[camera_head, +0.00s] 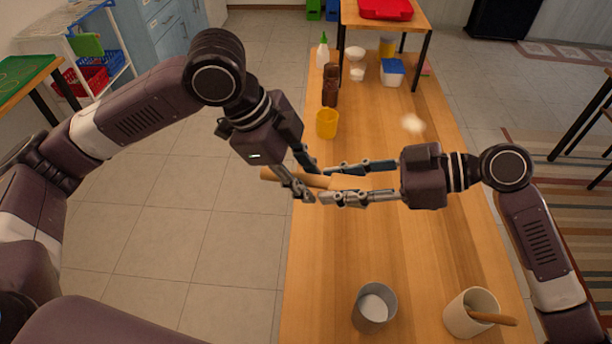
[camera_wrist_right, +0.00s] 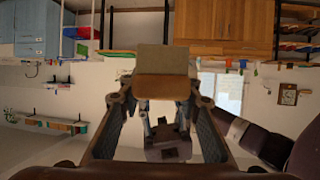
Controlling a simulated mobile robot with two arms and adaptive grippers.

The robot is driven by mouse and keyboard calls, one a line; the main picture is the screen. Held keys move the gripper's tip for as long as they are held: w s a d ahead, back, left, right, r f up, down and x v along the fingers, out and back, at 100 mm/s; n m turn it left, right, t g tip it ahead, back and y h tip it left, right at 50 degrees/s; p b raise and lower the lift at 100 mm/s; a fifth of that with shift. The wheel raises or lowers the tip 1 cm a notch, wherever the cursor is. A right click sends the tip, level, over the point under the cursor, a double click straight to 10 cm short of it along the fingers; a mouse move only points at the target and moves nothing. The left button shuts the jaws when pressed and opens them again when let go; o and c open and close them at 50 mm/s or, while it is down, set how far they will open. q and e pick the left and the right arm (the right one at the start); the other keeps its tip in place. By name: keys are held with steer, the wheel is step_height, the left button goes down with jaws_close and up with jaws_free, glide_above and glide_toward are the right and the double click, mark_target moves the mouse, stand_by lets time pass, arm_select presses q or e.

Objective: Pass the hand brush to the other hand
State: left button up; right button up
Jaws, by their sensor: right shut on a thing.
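The hand brush (camera_head: 318,181) is a light wooden piece held level above the table's left edge; its left end sticks out past my left fingers. My right gripper (camera_head: 323,184) reaches in from the right and is shut on the brush. My left gripper (camera_head: 311,184) reaches down from the upper left, its fingers spread on either side of the brush. I cannot tell whether they touch it. In the right wrist view a beige and brown end of the brush (camera_wrist_right: 165,85) sits between the fingers, with my left gripper (camera_wrist_right: 168,130) beyond. Fingers hide parts of the brush.
The wooden table (camera_head: 400,260) carries a grey cup (camera_head: 360,318) and a cream pot (camera_head: 452,318) with a wooden handle in front. A yellow cup (camera_head: 327,124), brown bottles (camera_head: 330,92) and a blue-white box (camera_head: 392,75) stand behind. Open floor lies left.

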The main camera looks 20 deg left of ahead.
arm_select(q)
jaws_close()
arm_select(e)
steer(key=o, duration=1.3)
